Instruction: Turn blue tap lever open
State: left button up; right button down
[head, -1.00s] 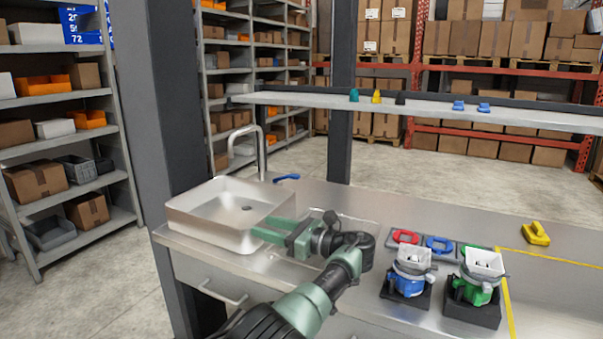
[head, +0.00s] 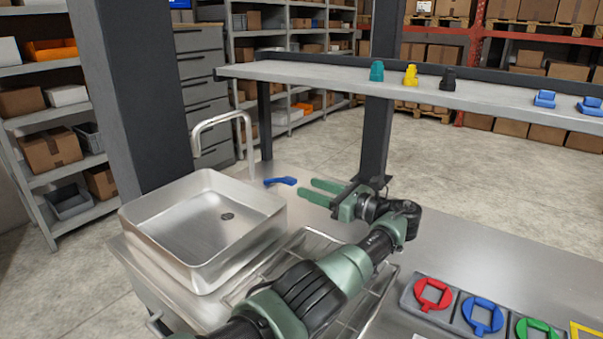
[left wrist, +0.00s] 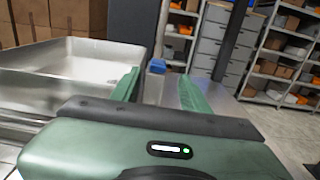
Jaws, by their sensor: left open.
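The blue tap lever (head: 281,181) sits just right of the sink, near the foot of the curved metal tap (head: 222,128). Its long end points right, toward my gripper. My left gripper (head: 309,190) is open and empty, its green fingers pointing left at the lever with a small gap between. In the left wrist view the lever (left wrist: 157,66) shows small and blue, beyond and between the fingertips (left wrist: 160,80). My right gripper is not in view.
The steel sink basin (head: 207,222) stands left of my arm. A wire rack (head: 345,320) lies under my forearm. Red, blue and green ring pieces (head: 482,316) lie at the lower right. A shelf (head: 330,78) with small coloured parts runs above the counter's back.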

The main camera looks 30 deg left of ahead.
aim_at(295, 183)
pick_arm(q)
jog(key=a, duration=0.3)
jog(key=shift+s+a+r+p, duration=0.15)
jog(key=shift+a+r+p, duration=0.1)
jog(key=shift+a+p, duration=0.1)
jog(key=a, duration=0.3)
jog(key=shift+w+a+f, duration=0.15)
jog(key=shift+w, duration=0.1)
jog(key=shift+a, duration=0.3)
grip_shut()
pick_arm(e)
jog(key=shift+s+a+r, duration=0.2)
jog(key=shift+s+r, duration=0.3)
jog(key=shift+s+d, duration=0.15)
